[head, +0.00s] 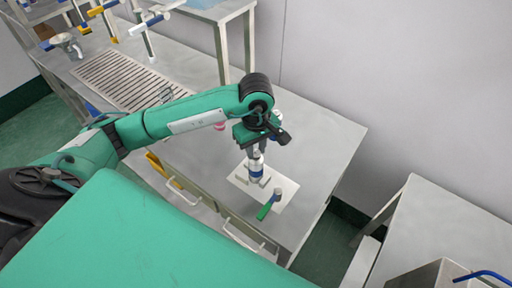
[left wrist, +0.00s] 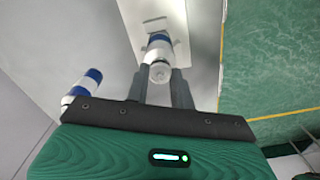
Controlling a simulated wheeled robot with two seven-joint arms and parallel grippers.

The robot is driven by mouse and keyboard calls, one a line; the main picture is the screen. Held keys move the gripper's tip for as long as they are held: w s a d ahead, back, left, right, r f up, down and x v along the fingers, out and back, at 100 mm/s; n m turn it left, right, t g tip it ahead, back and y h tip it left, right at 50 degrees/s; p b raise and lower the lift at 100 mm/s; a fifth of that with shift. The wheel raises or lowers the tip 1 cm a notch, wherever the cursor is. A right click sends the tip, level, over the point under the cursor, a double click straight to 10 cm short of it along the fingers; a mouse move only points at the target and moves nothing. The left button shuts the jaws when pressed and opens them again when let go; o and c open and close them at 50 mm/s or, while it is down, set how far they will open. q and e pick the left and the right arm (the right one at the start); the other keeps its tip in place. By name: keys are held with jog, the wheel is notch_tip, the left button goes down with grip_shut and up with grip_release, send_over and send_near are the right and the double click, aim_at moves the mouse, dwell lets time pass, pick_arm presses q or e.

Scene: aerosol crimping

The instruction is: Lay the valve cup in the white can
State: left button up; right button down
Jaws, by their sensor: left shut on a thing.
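My left gripper (head: 257,151) points down over the workbench, directly above the white can (head: 256,172), which has a blue band and stands upright. In the left wrist view, my left gripper's fingers (left wrist: 161,88) are shut on a small pale round piece, the valve cup (left wrist: 160,73). The white can (left wrist: 159,48) appears just beyond the cup there. The cup overlaps the can's top in that view, so I cannot tell whether they touch. In the head view the cup is too small and covered to make out clearly. My right gripper is not in view.
A white sheet (head: 288,188) lies under the can, with a green-handled tool (head: 268,206) beside it. A second blue-and-white can (left wrist: 82,87) shows left of the fingers in the wrist view. A small pink item (head: 219,126) stands behind my arm. The bench's right part is clear.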

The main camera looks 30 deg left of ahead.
aim_at(256, 151)
pick_arm(q)
jog(key=shift+b, duration=0.45)
dwell(0.6)
jog(key=o, duration=1.6)
jog(key=shift+r, duration=0.4)
jog(key=shift+r+p, duration=1.15)
jog(key=shift+r, duration=1.95)
